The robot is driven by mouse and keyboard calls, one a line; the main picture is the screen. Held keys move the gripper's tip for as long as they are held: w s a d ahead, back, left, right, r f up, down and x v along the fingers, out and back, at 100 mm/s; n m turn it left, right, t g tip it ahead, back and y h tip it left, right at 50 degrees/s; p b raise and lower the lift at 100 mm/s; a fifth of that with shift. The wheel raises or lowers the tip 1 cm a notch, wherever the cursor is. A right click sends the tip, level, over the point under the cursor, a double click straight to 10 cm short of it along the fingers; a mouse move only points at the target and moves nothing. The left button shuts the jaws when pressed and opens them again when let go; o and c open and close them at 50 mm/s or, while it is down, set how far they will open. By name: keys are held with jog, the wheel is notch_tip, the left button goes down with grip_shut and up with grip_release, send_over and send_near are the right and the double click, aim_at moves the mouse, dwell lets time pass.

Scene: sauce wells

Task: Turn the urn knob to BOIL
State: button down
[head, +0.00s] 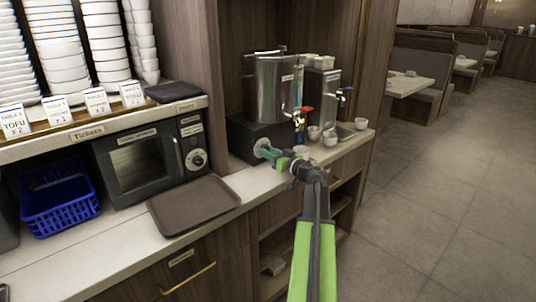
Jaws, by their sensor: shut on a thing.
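The urn (270,88) is a tall steel cylinder on a black base (240,138), standing on the counter in the niche. It has a red-handled tap on its right. The urn knob (263,148) is on the front of the black base, a pale round shape partly hidden by my gripper. My gripper (266,152) reaches in from the lower right, with its greenish fingers at the knob and shut on it. The knob's markings and pointer, including BOIL, are too small and covered to read.
Small white cups (330,138) stand right of the urn near a second steel dispenser (324,95). A brown tray (192,204) lies on the counter at left, before a microwave (150,160). A blue basket (60,202) is further left. Open floor is at right.

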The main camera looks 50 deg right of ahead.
jog(key=m, duration=0.5)
jog(key=shift+w+r, duration=0.1)
jog(key=shift+r, duration=0.05)
jog(key=m, duration=1.1)
jog(key=shift+r, duration=0.1)
jog(key=m, duration=0.5)
jog(key=shift+m, duration=0.4)
jog(key=c, duration=1)
grip_release()
jog(key=shift+a, duration=0.1)
